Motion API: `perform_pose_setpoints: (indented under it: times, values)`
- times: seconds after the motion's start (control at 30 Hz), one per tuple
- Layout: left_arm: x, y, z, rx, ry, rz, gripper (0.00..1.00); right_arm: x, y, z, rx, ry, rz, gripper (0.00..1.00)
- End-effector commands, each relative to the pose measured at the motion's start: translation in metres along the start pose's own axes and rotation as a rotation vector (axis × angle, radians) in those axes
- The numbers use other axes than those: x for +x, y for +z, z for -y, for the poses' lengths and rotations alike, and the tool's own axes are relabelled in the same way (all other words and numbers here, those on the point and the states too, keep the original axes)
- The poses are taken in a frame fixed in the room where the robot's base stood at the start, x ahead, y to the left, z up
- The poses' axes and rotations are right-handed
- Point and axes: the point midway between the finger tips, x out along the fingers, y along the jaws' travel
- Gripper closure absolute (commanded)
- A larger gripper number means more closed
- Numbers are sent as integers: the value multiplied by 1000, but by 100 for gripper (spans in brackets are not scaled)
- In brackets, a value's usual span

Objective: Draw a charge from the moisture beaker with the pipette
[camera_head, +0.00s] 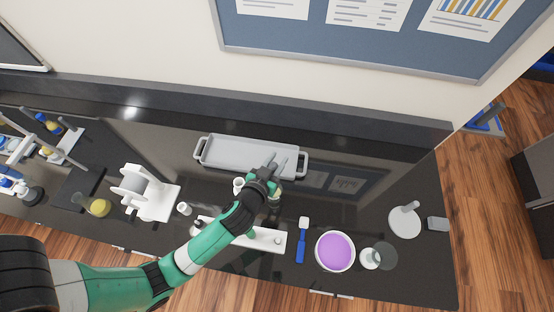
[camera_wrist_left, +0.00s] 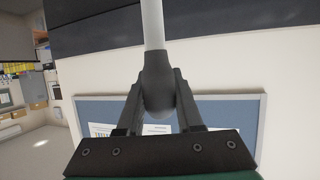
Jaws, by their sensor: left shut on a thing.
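My left gripper (camera_head: 274,166) is over the counter, in front of the grey tray. In the left wrist view its fingers (camera_wrist_left: 159,92) are shut on the dark bulb of the pipette (camera_wrist_left: 157,72). The pipette's pale stem runs up out of the top of that view, so its tip is not seen. In the head view the gripper largely hides the pipette. A small glass vessel (camera_head: 275,194) shows partly beside the wrist. I cannot tell which vessel is the moisture beaker, or whether the tip is in any liquid. My right gripper is not in view.
The grey tray (camera_head: 207,153) lies behind the gripper. A white rack (camera_head: 268,239) lies under my left arm. A blue-handled tool (camera_head: 301,245), a bowl of purple material (camera_head: 335,250) and a clear glass (camera_head: 385,255) stand right. A yellow-filled beaker (camera_head: 98,207) stands left.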

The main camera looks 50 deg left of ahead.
Motion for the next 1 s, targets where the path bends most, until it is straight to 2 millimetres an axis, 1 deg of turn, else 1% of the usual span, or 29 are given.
perform_pose_setpoints:
  times: [0.37, 1.0]
  values:
    - [1, 3, 0, 0, 0, 0, 100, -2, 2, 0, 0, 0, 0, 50]
    - [16, 39, 0, 0, 0, 0, 100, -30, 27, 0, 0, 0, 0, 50]
